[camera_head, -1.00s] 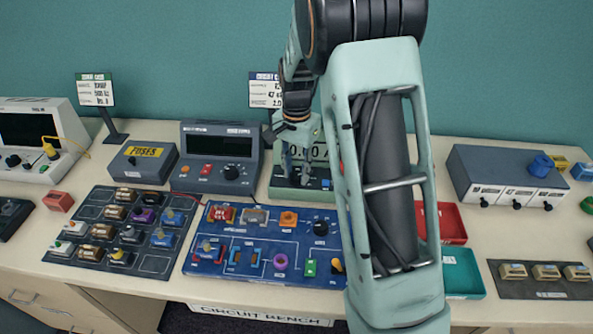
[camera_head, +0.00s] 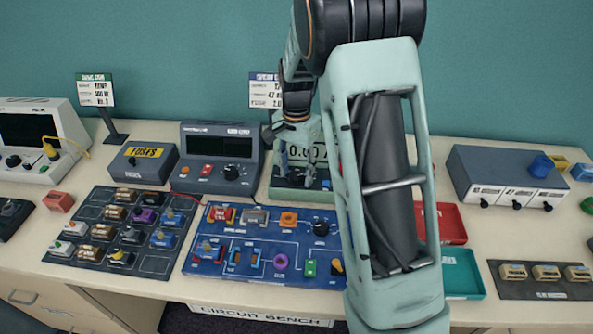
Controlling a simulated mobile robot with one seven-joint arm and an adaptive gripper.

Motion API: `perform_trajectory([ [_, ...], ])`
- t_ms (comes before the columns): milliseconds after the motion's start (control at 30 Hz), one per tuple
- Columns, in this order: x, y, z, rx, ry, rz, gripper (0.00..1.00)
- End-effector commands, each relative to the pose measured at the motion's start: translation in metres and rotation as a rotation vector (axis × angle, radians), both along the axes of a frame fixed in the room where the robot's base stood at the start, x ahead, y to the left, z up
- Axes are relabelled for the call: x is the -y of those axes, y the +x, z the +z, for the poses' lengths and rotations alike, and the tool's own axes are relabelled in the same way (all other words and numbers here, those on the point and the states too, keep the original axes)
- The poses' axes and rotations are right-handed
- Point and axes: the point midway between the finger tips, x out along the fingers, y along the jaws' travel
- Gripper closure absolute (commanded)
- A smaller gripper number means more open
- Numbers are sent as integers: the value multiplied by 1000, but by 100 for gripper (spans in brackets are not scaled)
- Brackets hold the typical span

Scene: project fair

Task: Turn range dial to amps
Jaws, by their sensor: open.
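A green bench meter (camera_head: 283,191) with a display reading about 0.00 stands at the back middle of the bench, partly hidden by my arm. Its range dial seems to be the dark knob low on its front, between my fingertips, but the fingers cover it and its pointing direction cannot be read. My gripper (camera_head: 298,177) points down in front of the meter's face with its fingers apart, around or just before the dial. Whether the fingers touch it cannot be told.
A grey power supply (camera_head: 220,143) stands close left of the meter. A blue circuit board (camera_head: 225,262) with raised parts lies in front. A red tray (camera_head: 452,222) and a teal tray (camera_head: 463,270) lie right of my arm.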

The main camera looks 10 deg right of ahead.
Motion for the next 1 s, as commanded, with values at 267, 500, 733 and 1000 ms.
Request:
perform_trajectory([
  [267, 0, 1, 24, 4, 0, 0, 54],
  [500, 0, 1, 76, 5, -1, 0, 54],
  [733, 0, 1, 111, 3, 0, 0, 54],
  [1000, 0, 0, 120, 0, 0, 0, 54],
])
